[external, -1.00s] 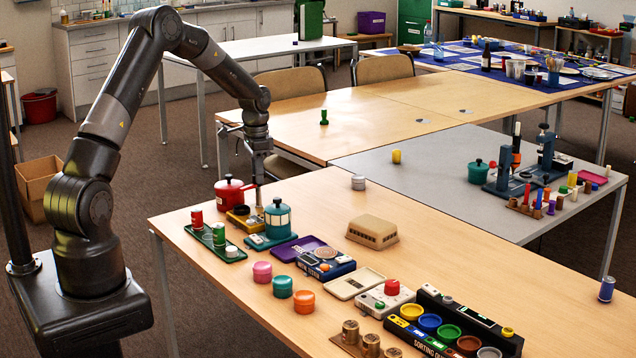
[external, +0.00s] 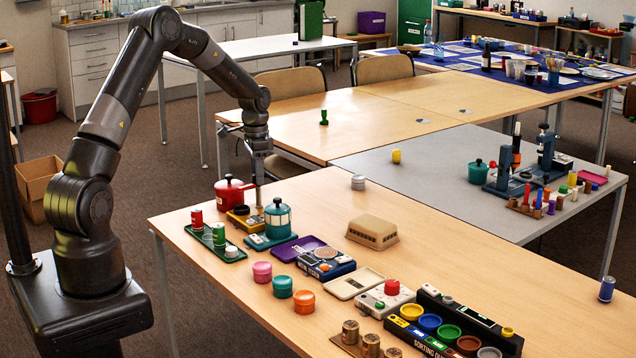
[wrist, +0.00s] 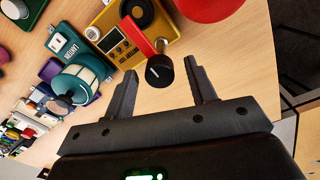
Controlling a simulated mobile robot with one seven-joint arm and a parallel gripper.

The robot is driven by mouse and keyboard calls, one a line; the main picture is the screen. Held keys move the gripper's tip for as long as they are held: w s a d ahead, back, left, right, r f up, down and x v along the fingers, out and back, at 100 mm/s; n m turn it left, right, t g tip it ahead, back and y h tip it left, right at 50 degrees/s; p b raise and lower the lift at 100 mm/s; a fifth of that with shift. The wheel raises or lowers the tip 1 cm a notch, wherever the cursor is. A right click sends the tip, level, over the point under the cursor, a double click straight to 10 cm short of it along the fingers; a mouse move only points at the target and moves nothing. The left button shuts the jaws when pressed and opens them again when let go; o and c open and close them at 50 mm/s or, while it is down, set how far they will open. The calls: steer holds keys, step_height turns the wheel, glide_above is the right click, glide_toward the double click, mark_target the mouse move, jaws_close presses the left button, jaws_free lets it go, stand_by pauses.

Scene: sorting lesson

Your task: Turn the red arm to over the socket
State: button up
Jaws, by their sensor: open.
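A yellow box (wrist: 125,32) with a small screen lies on the wooden table in the wrist view. A red arm (wrist: 140,38) runs across its edge and ends in a black knob (wrist: 160,71). A dark round ring (wrist: 136,12) on the box, cut by the top of the view, may be the socket. My gripper (wrist: 162,75) is open, with one finger on each side of the knob; I cannot tell if either touches it. In the external view the yellow box (external: 241,219) stands at the table's far left, partly behind the teal lantern, and my gripper (external: 259,203) is low beside it.
A red pot (external: 228,189) stands close behind the yellow box. A teal lantern (external: 277,218) stands just right of it, and a green tray (external: 236,255) with small cans lies in front.

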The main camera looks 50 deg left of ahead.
steer(key=shift+r, duration=0.1)
step_height(320, 180, up, 11)
steer(key=shift+a+f, duration=0.15)
steer(key=shift+f, duration=0.05)
stand_by(0.4)
step_height(320, 180, down, 10)
steer(key=shift+f+n, duration=0.25)
steer(key=shift+n, duration=0.95)
steer(key=shift+c, duration=0.5)
